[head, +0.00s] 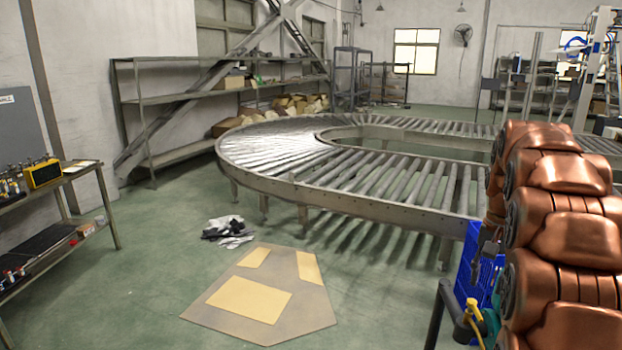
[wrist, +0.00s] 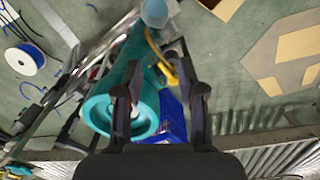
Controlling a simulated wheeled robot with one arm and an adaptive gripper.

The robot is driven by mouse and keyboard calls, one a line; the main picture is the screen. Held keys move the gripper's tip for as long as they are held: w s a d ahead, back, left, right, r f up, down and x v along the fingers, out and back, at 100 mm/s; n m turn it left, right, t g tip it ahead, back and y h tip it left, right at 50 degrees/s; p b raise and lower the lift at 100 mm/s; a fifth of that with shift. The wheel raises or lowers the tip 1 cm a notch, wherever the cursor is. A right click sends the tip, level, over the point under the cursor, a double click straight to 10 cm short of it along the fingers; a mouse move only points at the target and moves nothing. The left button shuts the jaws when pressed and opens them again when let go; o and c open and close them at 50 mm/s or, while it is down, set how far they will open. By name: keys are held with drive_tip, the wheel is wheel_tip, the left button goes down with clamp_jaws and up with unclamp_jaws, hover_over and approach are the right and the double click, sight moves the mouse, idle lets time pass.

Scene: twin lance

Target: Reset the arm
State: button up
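My copper-coloured arm (head: 560,230) is folded up at the right side of the head view. My gripper (wrist: 161,72) shows in the wrist view with its two dark fingers spread apart. I see nothing held between the fingers. A teal cylinder-like object (wrist: 101,112) lies beyond the left finger and is partly covered by it. A blue crate (wrist: 173,118) shows beyond the gap between the fingers. The gripper cannot be made out clearly in the head view.
A curved roller conveyor (head: 290,185) fills the middle. The blue crate (head: 483,265) stands near my arm. Flat cardboard (head: 300,322) and a dark-and-white bundle (head: 226,228) lie on the floor. A tool bench (head: 60,178) stands left. A cable spool (wrist: 25,59) shows in the wrist view.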

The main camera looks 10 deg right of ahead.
drive_tip(key=s+a+f+n, duration=0.1)
drive_tip(key=s+a+n, duration=0.1)
drive_tip(key=s+a, duration=0.35)
drive_tip(key=s+a+n, duration=0.1)
drive_tip(key=s+a, duration=0.1)
drive_tip(key=a, duration=0.6)
drive_tip(key=s+a+f+n, duration=0.1)
drive_tip(key=s+a+n, duration=0.15)
drive_tip(key=a, duration=0.35)
drive_tip(key=s+a+f+n, duration=0.1)
drive_tip(key=s+a+f, duration=0.1)
drive_tip(key=s, duration=0.3)
drive_tip(key=s+a+f+n+g, duration=0.1)
drive_tip(key=s+a+f+n, duration=0.1)
drive_tip(key=s+a, duration=0.2)
drive_tip(key=s+a+f+n, duration=0.1)
drive_tip(key=s+a+f, duration=0.2)
drive_tip(key=s, duration=0.5)
drive_tip(key=shift+a, duration=0.3)
drive_tip(key=shift+s+d, duration=0.1)
